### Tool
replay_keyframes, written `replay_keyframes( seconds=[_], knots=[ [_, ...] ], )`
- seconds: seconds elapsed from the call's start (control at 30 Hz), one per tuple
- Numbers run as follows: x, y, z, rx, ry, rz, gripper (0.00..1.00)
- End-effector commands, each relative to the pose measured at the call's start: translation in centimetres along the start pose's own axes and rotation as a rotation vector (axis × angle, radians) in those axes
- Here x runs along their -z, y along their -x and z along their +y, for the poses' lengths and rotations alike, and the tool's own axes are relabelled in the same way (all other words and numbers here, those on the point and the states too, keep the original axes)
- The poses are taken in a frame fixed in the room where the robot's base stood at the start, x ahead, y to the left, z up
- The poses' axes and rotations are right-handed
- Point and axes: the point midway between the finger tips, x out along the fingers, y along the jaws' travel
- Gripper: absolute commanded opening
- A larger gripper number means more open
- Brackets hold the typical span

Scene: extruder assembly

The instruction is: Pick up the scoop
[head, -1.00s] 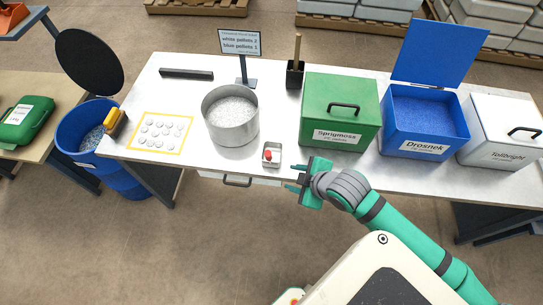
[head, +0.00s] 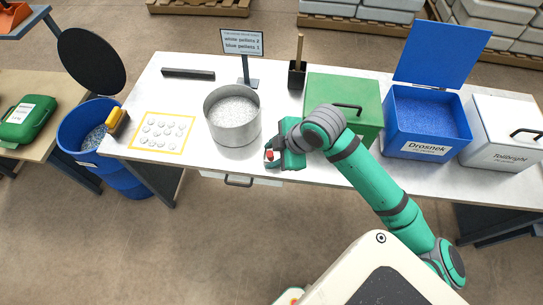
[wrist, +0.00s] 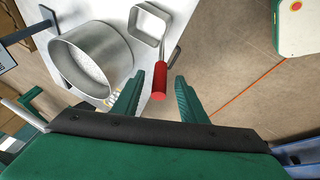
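The scoop is a small square metal pan with a red handle. In the head view its red handle (head: 268,154) shows at the table's front edge, and my gripper hides most of the pan. In the wrist view the pan (wrist: 149,20) lies at the top and the red handle (wrist: 149,80) points towards my gripper. My gripper (head: 276,148) is just right of the scoop in the head view. No contact with the handle is visible.
A metal pot (head: 232,118) of pale pellets stands close left of my gripper. A green box (head: 350,92) is behind my arm, beside an open blue box (head: 425,128) and a closed white box (head: 500,135). A sign (head: 242,42) and a black holder (head: 297,74) stand behind.

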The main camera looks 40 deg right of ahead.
Motion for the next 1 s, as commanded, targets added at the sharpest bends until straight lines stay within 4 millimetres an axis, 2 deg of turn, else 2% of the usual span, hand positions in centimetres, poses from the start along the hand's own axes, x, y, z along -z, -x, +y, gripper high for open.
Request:
replay_keyframes(
  seconds=[0.17,0.43,0.77,0.9,0.93,1.0],
  knots=[
    [-0.1,-1.3,0.0,0.001,-0.004,0.002,0.39],
    [0.2,-4.9,0.0,0.003,0.002,0.002,0.39],
    [0.3,-5.5,0.1,0.002,0.004,0.001,0.39],
    [0.3,-5.5,0.1,0.002,0.003,0.001,0.05],
    [0.3,-5.5,0.1,0.002,0.003,0.001,0.0],
    [0.2,-5.5,0.1,0.002,0.003,0.001,0.0]
  ],
)
